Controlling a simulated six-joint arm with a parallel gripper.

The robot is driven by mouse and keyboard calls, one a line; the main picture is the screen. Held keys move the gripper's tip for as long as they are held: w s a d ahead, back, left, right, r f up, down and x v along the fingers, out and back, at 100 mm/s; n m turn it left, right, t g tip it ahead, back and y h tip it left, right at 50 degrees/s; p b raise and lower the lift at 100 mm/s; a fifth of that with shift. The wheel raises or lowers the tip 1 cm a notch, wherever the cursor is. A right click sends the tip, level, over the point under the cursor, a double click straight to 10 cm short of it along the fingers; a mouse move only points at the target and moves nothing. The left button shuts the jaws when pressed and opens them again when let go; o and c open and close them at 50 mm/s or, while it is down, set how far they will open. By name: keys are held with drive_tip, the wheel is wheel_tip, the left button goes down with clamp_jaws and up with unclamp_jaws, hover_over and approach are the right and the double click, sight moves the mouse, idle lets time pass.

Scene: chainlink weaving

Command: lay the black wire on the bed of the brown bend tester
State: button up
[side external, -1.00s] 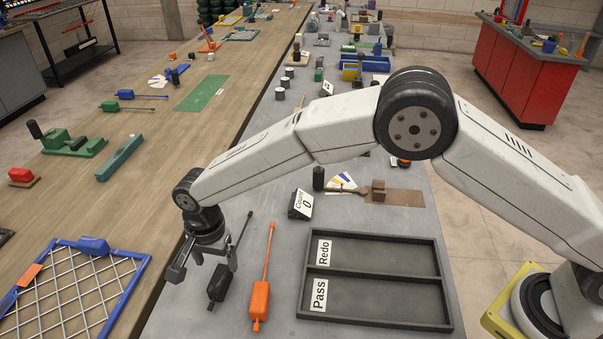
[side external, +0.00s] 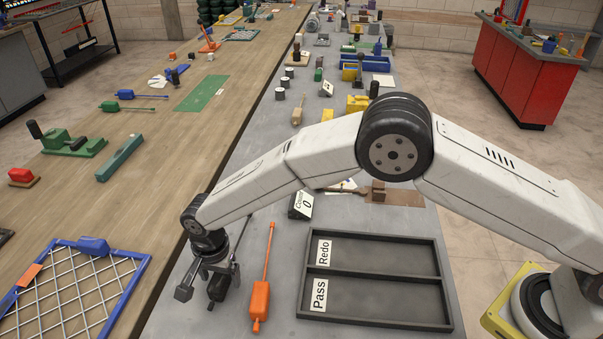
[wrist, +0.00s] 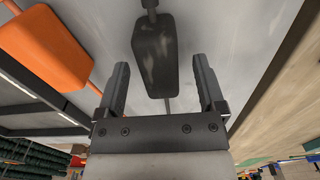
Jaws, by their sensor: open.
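The black wire (side external: 217,288), a dark block with a thin rod, lies on the grey bench, partly hidden by my gripper in the side view. In the wrist view its block (wrist: 153,45) sits between my two fingers, with a gap on each side. My gripper (wrist: 160,65) is open and points down over the wire; it also shows in the side view (side external: 203,291). The brown bend tester (side external: 406,197), a flat brown plate with an upright block, stands farther back to the right, partly behind my arm.
An orange block with a rod (side external: 260,298) lies just right of the wire. A dark two-part tray (side external: 437,290) marked Redo and Pass is farther right. A counter sign (side external: 300,206) reading 0 stands behind. A blue-framed mesh (side external: 145,262) lies on the wooden bench at left.

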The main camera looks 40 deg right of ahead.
sight(219, 275)
clamp_jaws()
idle(0.3)
drive_tip(key=shift+r, duration=0.2)
drive_tip(key=shift+r, duration=1.4)
drive_tip(key=s+d+r, duration=0.7)
drive_tip(key=s+r, duration=0.2)
drive_tip(key=s, duration=0.3)
drive_tip(key=shift+r, duration=0.4)
drive_tip(key=shift+d, duration=0.1)
